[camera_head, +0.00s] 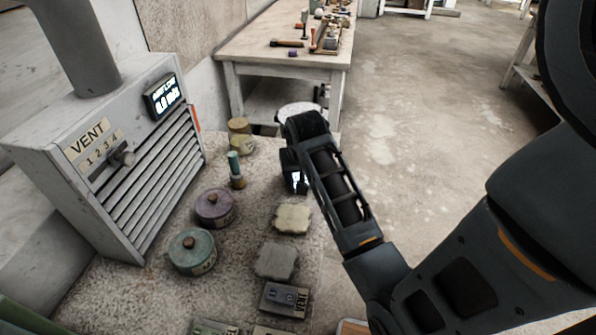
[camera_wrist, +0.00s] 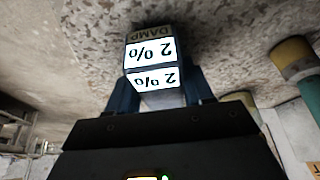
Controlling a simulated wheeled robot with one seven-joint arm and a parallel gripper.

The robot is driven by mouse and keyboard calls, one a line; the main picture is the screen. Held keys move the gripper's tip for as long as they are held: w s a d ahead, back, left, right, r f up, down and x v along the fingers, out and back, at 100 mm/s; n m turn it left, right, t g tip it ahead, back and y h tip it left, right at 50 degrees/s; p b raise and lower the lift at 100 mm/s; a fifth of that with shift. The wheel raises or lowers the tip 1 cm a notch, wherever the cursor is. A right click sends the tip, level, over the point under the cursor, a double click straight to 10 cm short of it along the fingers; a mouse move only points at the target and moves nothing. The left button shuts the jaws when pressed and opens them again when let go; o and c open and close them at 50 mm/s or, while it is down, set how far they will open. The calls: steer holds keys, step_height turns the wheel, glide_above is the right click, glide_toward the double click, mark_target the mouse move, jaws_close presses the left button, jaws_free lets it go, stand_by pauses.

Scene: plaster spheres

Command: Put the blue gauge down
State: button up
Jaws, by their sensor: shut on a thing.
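The gauge (camera_wrist: 152,52) is a small block with bright white faces reading "2 %" and a label "DAMP". It shows upside down in the wrist view, and its blue colour is hard to make out. My gripper (camera_wrist: 160,85) is shut on it, with one dark finger on each side. In the head view my gripper (camera_head: 294,176) hangs over the right part of the speckled worktop (camera_head: 140,295), and only the gauge's lit face (camera_head: 298,181) shows. I cannot tell whether the gauge touches the worktop.
A purple pot (camera_head: 214,208), a green pot (camera_head: 192,251), pale blocks (camera_head: 292,218) and a grey switch box (camera_head: 285,299) stand nearer. A vent unit (camera_head: 110,150) borders the left.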

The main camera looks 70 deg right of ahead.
steer(key=shift+f, duration=0.15)
steer(key=o, duration=0.9)
steer(key=shift+o, duration=0.2)
